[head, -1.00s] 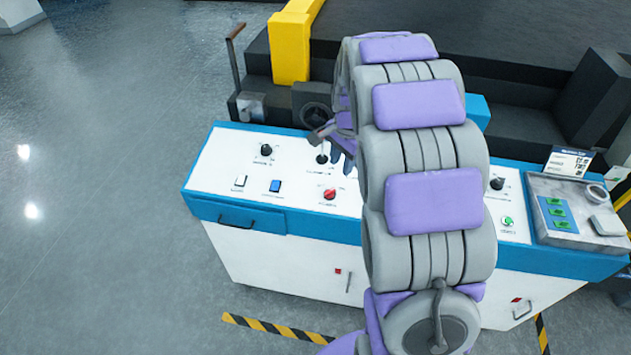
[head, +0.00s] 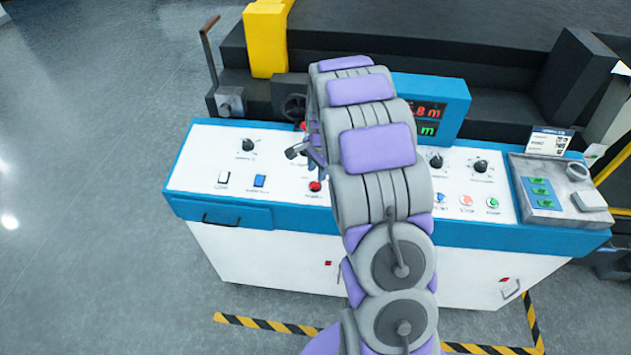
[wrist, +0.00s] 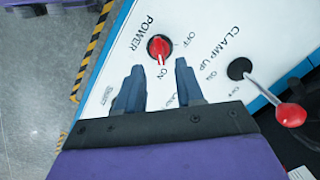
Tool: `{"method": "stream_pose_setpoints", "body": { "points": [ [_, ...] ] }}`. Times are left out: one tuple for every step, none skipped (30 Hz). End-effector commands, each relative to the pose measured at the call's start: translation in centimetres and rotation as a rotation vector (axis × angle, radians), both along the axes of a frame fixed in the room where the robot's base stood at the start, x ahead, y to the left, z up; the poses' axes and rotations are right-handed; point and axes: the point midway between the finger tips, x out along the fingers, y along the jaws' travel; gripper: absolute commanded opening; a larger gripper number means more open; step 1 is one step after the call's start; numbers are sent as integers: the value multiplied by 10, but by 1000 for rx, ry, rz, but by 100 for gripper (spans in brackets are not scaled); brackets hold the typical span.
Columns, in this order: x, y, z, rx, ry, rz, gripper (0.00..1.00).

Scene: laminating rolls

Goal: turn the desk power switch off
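In the head view the red knob (head: 315,186) shows just below my gripper (head: 305,155). In the wrist view my gripper (wrist: 158,70) is open and empty, its two blue-grey fingers apart. The knob lies just beyond the fingertips, roughly in line with the gap, with no visible contact.
A CLAMP UP lever with a red ball (wrist: 291,115) stands close to the right finger. Black knobs (head: 248,145), a white switch (head: 223,177) and a blue switch (head: 260,181) are on the panel. A blue display box (head: 455,95) and a grey tray (head: 525,210) are to the right.

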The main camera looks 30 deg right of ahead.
Motion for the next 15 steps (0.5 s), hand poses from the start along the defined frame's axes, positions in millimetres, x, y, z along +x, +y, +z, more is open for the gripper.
{"method": "stream_pose_setpoints", "body": {
  "points": [
    [0, 1, -12, 2, 5, 0, 37],
    [1, 1, -17, 2, 5, 0, 37],
    [2, 1, -24, 1, 3, 0, 37],
    [2, 1, -29, 1, 3, 0, 37],
    [3, 2, -33, 2, 2, 0, 37],
    [4, 2, -39, 2, 2, 0, 37],
    [4, 2, -42, 2, 2, 0, 37],
    [4, 2, -45, 2, 2, 0, 37],
    [5, 2, -49, 2, 2, 0, 37],
    [5, 2, -51, 2, 2, 0, 37],
    [5, 2, -52, 2, 2, 0, 37],
    [6, 2, -54, 2, 1, 0, 37],
    [6, 2, -55, 1, 1, 0, 37],
    [6, 2, -56, 1, 1, 0, 37],
    [6, 2, -56, 1, 0, 0, 37]
  ]
}}
